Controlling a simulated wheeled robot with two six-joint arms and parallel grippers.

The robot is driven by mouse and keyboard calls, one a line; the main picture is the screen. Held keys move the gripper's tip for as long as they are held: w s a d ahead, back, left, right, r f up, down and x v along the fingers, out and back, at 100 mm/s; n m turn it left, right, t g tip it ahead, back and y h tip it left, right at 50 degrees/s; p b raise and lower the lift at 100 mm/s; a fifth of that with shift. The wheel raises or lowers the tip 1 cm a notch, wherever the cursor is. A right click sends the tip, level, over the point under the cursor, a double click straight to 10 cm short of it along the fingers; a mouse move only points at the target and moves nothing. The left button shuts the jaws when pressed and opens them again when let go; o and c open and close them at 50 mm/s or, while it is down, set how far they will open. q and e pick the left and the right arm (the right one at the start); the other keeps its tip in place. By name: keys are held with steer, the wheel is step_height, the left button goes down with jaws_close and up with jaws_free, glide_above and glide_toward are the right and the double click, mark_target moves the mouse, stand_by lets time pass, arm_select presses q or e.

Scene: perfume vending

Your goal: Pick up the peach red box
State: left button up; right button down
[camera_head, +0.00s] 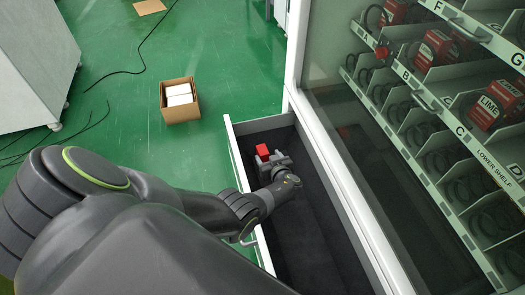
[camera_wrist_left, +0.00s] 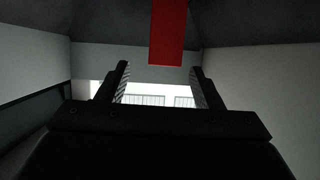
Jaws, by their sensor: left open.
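A red box (camera_head: 262,151) shows in the head view inside the open drawer, at the tip of my left gripper (camera_head: 272,162). In the left wrist view the red box (camera_wrist_left: 168,32) is at the top middle, beyond and between the fingertips of the left gripper (camera_wrist_left: 160,70). The fingers are spread, with a gap on each side of the box in the picture. I cannot tell whether anything touches it. Part of the box is outside the wrist view. The right gripper is not in view.
The drawer (camera_head: 313,140) has pale walls and a dark floor around my left gripper. The vending machine's shelves (camera_head: 430,100) hold several red boxes at the right. A cardboard carton (camera_head: 167,115) with white boxes stands on the green floor.

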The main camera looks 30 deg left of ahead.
mark_target(263, 152)
arm_select(q)
steer(key=shift+b+x, duration=0.35)
steer(key=shift+x, duration=0.8)
steer(key=b+x, duration=0.1)
steer(key=x, duration=0.1)
steer(key=shift+a+f+b, duration=0.2)
steer(key=shift+a+b, duration=0.2)
steer(key=shift+w+a, duration=0.25)
steer(key=shift+a, duration=0.1)
steer(key=c, duration=1.1)
steer(key=shift+r, duration=0.1)
